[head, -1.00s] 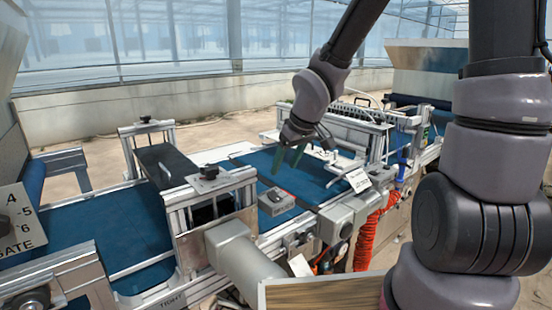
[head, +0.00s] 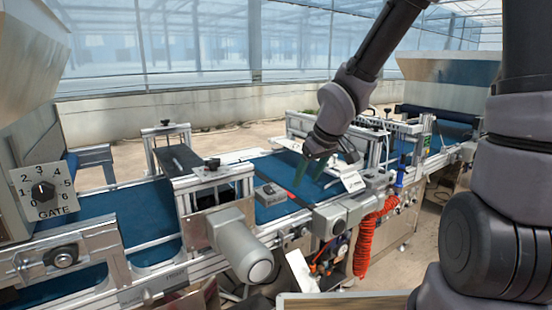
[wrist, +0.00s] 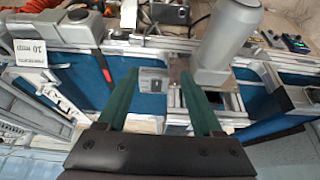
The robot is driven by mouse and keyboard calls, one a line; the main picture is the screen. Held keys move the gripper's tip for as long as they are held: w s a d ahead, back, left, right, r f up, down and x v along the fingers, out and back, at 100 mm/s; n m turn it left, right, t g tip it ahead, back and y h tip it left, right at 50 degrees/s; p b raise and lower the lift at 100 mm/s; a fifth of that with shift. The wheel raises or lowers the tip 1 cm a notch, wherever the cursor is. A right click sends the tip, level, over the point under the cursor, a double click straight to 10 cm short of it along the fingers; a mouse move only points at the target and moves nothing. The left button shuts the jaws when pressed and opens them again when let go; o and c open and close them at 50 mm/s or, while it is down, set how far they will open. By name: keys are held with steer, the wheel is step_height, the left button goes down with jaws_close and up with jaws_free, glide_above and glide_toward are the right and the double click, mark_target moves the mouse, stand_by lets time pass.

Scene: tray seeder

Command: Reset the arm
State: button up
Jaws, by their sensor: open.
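My gripper (head: 308,172) is above the blue conveyor belt of the tray seeder in the head view, its green fingers pointing down. In the wrist view the two green fingers of my gripper (wrist: 163,100) are spread apart with nothing between them. A small grey block (head: 270,195) with a dark top sits on the seeder, left of and below my gripper. It also shows in the wrist view (wrist: 153,80), beyond and between the fingers. My arm reaches in from the upper right of the head view.
A gate dial (head: 42,190) stands at the left. A grey motor (head: 240,245) sticks out at the front. A coiled orange hose (head: 372,235) hangs at the front right. Metal frames rise beside the blue belt (head: 120,220). A white label (head: 352,181) is right of my gripper.

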steer(key=s+d+r+m+t, duration=0.1)
steer(key=s+d+r+m, duration=0.4)
steer(key=d+r, duration=0.3)
steer(key=s+d+r+m+t, duration=0.2)
steer(key=s+d+r+m, duration=0.4)
steer(key=r, duration=0.6)
steer(key=s+d, duration=0.1)
steer(key=d, duration=0.1)
steer(key=shift+s+d+r+h, duration=0.3)
steer(key=shift+d+r+h, duration=0.05)
steer(key=shift+r+h, duration=0.05)
